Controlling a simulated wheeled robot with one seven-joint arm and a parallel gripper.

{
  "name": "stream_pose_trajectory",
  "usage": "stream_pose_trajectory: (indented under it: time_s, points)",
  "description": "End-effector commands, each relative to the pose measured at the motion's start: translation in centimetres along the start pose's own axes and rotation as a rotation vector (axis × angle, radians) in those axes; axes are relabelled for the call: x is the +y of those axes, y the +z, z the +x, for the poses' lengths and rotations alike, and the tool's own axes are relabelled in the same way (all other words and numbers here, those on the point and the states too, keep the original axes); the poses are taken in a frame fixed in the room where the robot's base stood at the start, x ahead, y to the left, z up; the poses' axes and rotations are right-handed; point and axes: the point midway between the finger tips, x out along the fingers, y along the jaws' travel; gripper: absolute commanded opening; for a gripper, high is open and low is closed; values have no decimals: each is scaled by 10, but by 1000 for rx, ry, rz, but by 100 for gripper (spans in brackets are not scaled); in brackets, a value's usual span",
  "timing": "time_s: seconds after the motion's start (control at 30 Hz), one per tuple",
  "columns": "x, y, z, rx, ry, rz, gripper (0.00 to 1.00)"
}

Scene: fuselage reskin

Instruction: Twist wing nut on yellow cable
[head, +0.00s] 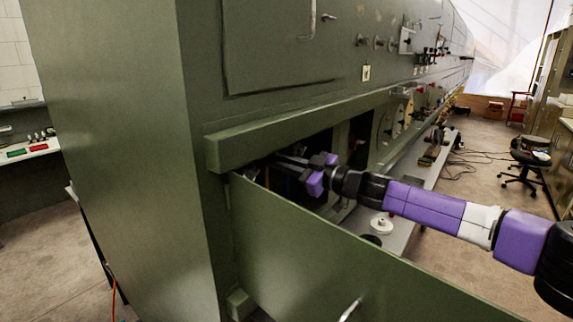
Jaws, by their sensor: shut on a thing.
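My gripper (278,166), with purple and black parts, reaches from the right into a dark opening in the large green cabinet (130,110). Its fingers point left, close to the opening's left inner wall and under the top ledge (330,122). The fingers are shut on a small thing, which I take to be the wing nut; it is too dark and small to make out. A green panel (330,245) hangs open in front of the opening, below my arm.
The opening's ledge lies just above my gripper and the open panel's top edge just below. A grey bench (430,172) with a white round part (381,223) lies behind my arm. A black chair (527,162) stands at far right; the floor between is open.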

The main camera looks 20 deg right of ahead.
Motion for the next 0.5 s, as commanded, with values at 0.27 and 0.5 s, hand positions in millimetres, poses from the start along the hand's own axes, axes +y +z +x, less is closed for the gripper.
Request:
stream_pose_trajectory:
  time_s: [0.27, 0.5]
  points:
    - [0, 3, -1, -4, 1, 210, 0]
    - [-1, 3, -1, -4, 2, 322, 0]
